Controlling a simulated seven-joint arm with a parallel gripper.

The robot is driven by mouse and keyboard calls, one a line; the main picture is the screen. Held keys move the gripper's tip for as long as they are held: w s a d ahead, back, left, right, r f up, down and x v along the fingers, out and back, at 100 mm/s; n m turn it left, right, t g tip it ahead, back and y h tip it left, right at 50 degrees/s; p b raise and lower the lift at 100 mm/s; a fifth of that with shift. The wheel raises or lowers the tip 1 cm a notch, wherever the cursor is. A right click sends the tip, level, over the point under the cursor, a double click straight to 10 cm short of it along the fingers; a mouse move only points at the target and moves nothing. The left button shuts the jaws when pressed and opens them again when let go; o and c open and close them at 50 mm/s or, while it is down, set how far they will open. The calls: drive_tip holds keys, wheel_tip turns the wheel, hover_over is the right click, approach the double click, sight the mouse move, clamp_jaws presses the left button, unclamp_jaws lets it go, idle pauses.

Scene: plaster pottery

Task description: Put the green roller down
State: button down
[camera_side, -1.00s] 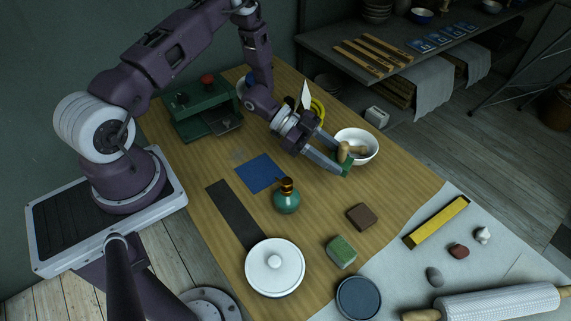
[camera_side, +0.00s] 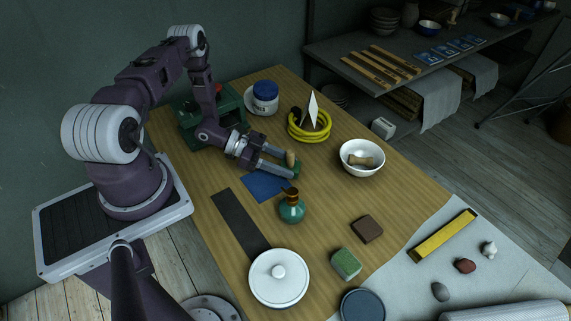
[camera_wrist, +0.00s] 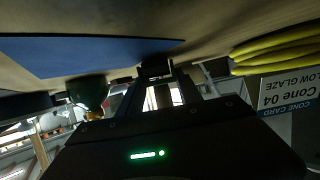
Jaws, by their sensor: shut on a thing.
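I cannot tell whether the roller touches the table. In the wrist view the roller (camera_wrist: 155,68) is a dark shape between the fingertips, near the end of the blue mat (camera_wrist: 85,56).
A teal bottle (camera_side: 292,207) stands close in front of my gripper. A yellow hose coil (camera_side: 308,135) with a white card lies behind. A white bowl (camera_side: 361,148) holding a wooden tool stands to the right. The wood between the gripper and bowl is clear.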

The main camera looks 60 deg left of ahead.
drive_tip(key=shift+f, duration=0.7)
drive_tip(key=c, duration=0.8)
unclamp_jaws()
drive_tip(key=shift+s, duration=0.15)
